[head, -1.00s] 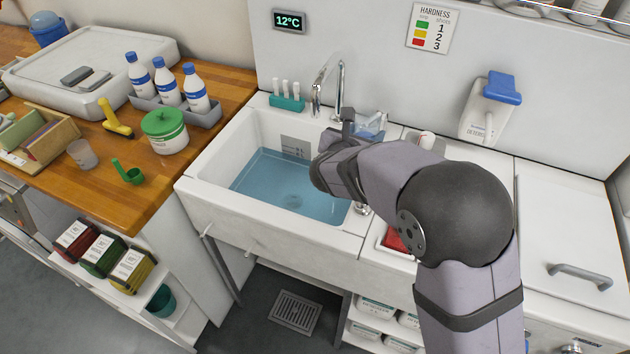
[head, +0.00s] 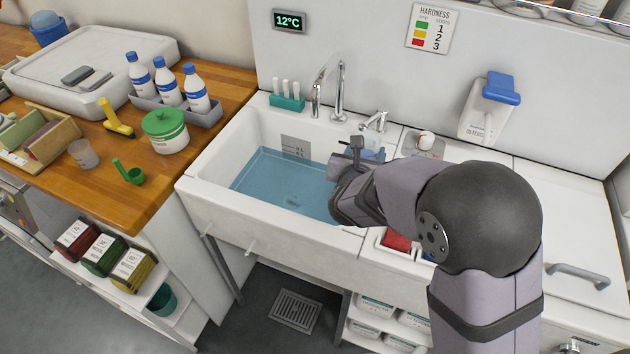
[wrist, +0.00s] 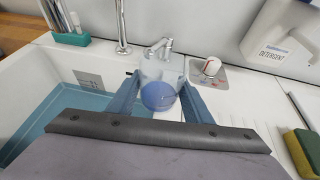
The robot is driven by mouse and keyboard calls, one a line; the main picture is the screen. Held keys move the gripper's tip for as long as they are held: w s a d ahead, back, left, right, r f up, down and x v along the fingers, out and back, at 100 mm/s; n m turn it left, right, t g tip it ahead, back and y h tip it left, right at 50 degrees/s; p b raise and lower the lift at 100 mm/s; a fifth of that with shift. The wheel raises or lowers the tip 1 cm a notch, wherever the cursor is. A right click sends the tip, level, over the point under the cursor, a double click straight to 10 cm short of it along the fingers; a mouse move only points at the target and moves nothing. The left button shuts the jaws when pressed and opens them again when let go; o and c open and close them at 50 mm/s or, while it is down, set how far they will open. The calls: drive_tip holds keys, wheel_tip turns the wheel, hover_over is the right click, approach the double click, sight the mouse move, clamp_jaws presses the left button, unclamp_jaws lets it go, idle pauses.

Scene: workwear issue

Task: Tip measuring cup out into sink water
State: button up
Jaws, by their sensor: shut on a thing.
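My gripper (wrist: 160,80) is shut on a clear measuring cup (wrist: 165,70), with one blue-grey finger on each side of it. The cup shows a rounded blue patch low in it; I cannot tell if this is its contents or its base. In the head view the cup is partly hidden behind my gripper (head: 358,160), near the sink's right end. The sink (head: 215,165) holds blue water (head: 280,180), which lies to the left of the cup. I cannot tell the cup's exact tilt.
A tall tap (head: 340,90) and a small tap (head: 376,121) stand behind the sink. A white soap-like knob on a grey plate (head: 425,143) is right of the cup. A detergent dispenser (head: 487,110) hangs on the wall. The sink's left part is clear.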

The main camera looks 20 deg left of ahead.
drive_tip(key=shift+s+a+r+n+h+p, duration=0.15)
drive_tip(key=shift+a+r+n+h+p, duration=0.45)
drive_tip(key=shift+p, duration=1.7)
drive_tip(key=shift+s+a+f+n+t+p, duration=0.2)
drive_tip(key=shift+a+f+n+t+p, duration=0.2)
drive_tip(key=shift+a+f+n+p, duration=0.3)
wheel_tip(320, 180, down, 5)
drive_tip(key=a+n+t+h+b, duration=0.1)
drive_tip(key=a+n+h+b, duration=0.1)
drive_tip(key=shift+s+a+r+n+t+h+p, duration=0.15)
drive_tip(key=shift+r+n+t+p, duration=0.35)
drive_tip(key=shift+r+n, duration=0.4)
drive_tip(key=shift+s+r+n+t+h+p, duration=0.1)
drive_tip(key=shift+r+n+t+h+p, duration=0.15)
drive_tip(key=shift+r+n+p, duration=0.65)
drive_tip(key=shift+s+a+r+n+t+h+p, duration=0.1)
drive_tip(key=shift+r+n+t+p, duration=0.35)
drive_tip(key=shift+n, duration=0.75)
drive_tip(key=shift+r, duration=0.2)
drive_tip(key=shift+a+n, duration=0.15)
drive_tip(key=shift+n, duration=0.15)
drive_tip(key=shift+c, duration=0.2)
